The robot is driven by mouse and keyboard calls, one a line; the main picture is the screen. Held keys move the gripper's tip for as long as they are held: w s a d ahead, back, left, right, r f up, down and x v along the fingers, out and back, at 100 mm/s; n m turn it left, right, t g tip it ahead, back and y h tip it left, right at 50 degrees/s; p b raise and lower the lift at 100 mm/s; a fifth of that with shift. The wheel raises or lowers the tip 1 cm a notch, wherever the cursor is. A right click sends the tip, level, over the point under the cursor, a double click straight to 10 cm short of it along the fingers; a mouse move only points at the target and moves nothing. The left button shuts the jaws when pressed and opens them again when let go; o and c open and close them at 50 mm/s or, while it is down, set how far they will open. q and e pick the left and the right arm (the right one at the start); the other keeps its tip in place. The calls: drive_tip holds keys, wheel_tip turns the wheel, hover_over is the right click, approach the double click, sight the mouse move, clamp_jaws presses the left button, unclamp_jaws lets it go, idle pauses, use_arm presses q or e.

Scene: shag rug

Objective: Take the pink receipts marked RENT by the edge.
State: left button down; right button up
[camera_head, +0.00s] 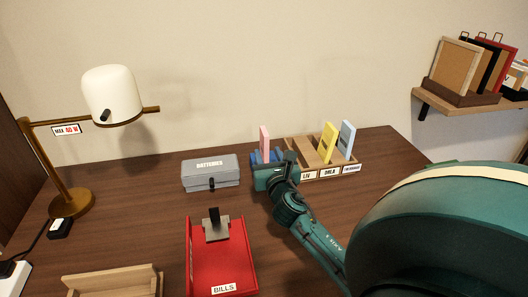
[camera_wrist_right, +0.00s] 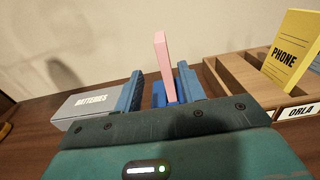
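The pink receipts (camera_head: 264,144) stand upright, seen nearly edge-on, just left of the wooden sorter; no RENT marking can be read. In the right wrist view the pink receipts (camera_wrist_right: 164,60) rise between the two blue fingers of my right gripper (camera_wrist_right: 160,92), with a gap on each side. That gripper (camera_head: 268,157) is open and reaches in at their base. A blue piece (camera_wrist_right: 159,95) shows low beside the pink receipts; whether it holds them I cannot tell. My left gripper is in neither view.
The wooden sorter (camera_head: 306,149) holds a yellow (camera_head: 328,143) and a light blue card (camera_head: 347,138). A grey BATTERIES box (camera_head: 210,175) stands left. A red BILLS tray (camera_head: 248,269) with a dark-handled clip is in front. A lamp (camera_head: 111,96) stands far left.

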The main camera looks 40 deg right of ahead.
sight(267, 146)
drive_tip(key=x, duration=0.7)
drive_tip(key=shift+w+d+f+b, duration=0.2)
drive_tip(key=shift+d+b, duration=0.1)
drive_tip(key=shift+d, duration=0.2)
drive_tip(key=shift+r, duration=0.1)
clamp_jaws()
